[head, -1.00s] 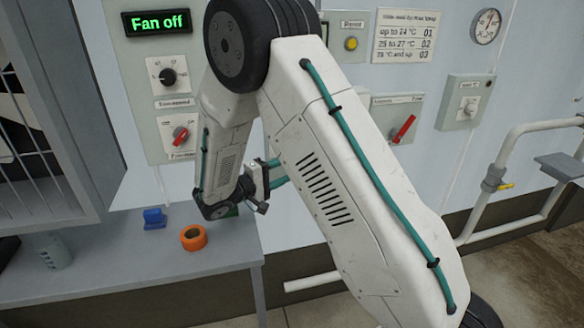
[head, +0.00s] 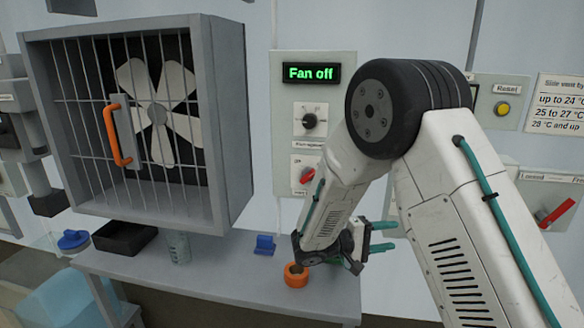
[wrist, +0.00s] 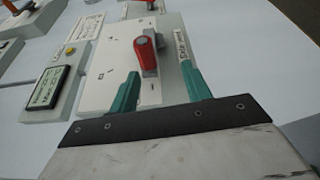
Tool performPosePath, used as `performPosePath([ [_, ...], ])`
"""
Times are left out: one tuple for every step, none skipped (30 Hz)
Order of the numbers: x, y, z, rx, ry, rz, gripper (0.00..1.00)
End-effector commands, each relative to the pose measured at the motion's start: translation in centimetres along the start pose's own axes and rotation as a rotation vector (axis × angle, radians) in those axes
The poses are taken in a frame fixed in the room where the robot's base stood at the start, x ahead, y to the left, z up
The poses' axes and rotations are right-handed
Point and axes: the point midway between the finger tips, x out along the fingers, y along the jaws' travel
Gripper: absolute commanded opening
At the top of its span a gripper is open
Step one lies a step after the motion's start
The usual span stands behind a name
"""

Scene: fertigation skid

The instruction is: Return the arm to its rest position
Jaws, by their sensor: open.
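My arm (head: 450,190) is raised and bent at the right of the head view, with its forearm hanging down. My gripper (head: 394,236) is at its lower end, beside the wall and above the right part of the bench. Its two teal fingers are apart with nothing between them. In the wrist view the open fingers (wrist: 160,70) point toward a white panel with a red lever (wrist: 148,48). The lever appears beyond the fingers; the exact gap cannot be told. It seems to be the red lever (head: 557,212) at the right of the head view.
A grey bench (head: 215,265) carries an orange ring (head: 296,275) close below my gripper, a blue block (head: 264,245), a clear cup (head: 178,247) and a black tray (head: 124,238). A caged fan (head: 150,110) with an orange handle (head: 118,137) stands left. The display (head: 312,73) reads "Fan off".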

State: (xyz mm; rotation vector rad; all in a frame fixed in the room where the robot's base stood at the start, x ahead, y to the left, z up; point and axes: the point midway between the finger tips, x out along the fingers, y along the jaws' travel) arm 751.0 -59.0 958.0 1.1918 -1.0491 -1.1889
Motion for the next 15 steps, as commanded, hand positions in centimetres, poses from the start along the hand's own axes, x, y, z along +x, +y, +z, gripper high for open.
performPosePath([
  [0.1,-0.9,0.9,-0.066,-0.025,-0.033,0.48],
  [0.1,-1.7,1.7,-0.118,-0.045,-0.061,0.48],
  [0.1,-2.3,2.9,-0.181,-0.075,-0.107,0.48],
  [0.1,-2.4,4.0,-0.220,-0.098,-0.148,0.48],
  [0.1,-2.3,5.1,-0.254,-0.121,-0.192,0.48],
  [0.1,-2.2,6.4,-0.288,-0.147,-0.246,0.48],
  [0.1,-2.0,7.2,-0.309,-0.163,-0.284,0.48],
  [0.1,-1.8,8.1,-0.326,-0.178,-0.322,0.48],
  [0.1,-1.5,9.2,-0.346,-0.196,-0.372,0.48],
  [0.0,-1.3,10.1,-0.358,-0.208,-0.412,0.48],
  [0.0,-1.0,11.0,-0.368,-0.219,-0.452,0.48],
  [-0.1,-0.6,12.1,-0.380,-0.232,-0.508,0.48],
  [-0.2,-0.3,13.0,-0.386,-0.239,-0.552,0.48],
  [-0.4,0.1,13.9,-0.390,-0.246,-0.597,0.48],
  [-0.6,0.5,15.2,-0.394,-0.253,-0.662,0.48],
])
